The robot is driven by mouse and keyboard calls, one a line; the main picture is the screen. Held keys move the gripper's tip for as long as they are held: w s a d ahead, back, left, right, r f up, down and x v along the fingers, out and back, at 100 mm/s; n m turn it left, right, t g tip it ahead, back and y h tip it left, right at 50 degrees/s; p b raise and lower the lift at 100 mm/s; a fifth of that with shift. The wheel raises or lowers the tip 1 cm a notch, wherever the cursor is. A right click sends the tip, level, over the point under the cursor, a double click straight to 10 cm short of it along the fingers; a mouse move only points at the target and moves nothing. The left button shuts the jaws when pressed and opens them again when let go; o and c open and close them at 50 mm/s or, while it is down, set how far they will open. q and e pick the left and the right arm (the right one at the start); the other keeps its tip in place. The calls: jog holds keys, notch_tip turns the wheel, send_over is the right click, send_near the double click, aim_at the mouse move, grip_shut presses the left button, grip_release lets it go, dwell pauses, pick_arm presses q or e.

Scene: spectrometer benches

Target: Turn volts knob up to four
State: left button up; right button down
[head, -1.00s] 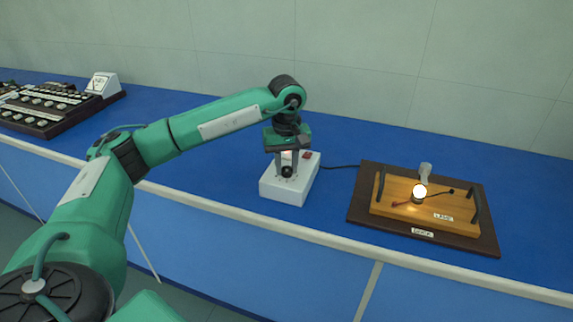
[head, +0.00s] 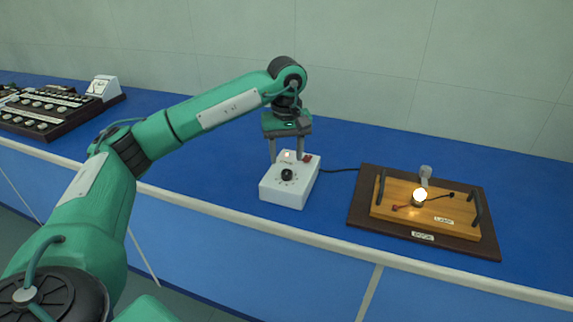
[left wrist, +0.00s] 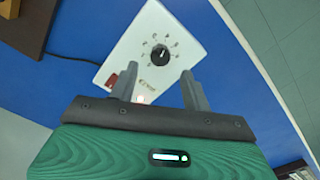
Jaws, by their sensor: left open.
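A white power box (head: 297,188) stands on the blue bench with a black round knob (head: 287,174) on its top, ringed by small numbers too small to read. In the left wrist view the black knob (left wrist: 160,54) has a light pointer line, and a red switch (left wrist: 112,80) sits near one edge of the box. My left gripper (head: 287,159) is open and empty above the box, behind and above the knob, not touching it. Its two fingers (left wrist: 158,80) show apart in the left wrist view. My right gripper is not in view.
A cable (head: 340,169) runs from the box to a dark board (head: 361,203) bearing a wooden lamp base (head: 392,212) with a lit bulb (head: 420,195). A dark instrument panel (head: 45,112) with several knobs stands at the far left. Blue bench lies clear between.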

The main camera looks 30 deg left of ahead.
aim_at(287, 171)
pick_arm(q)
notch_tip(287, 171, up, 9)
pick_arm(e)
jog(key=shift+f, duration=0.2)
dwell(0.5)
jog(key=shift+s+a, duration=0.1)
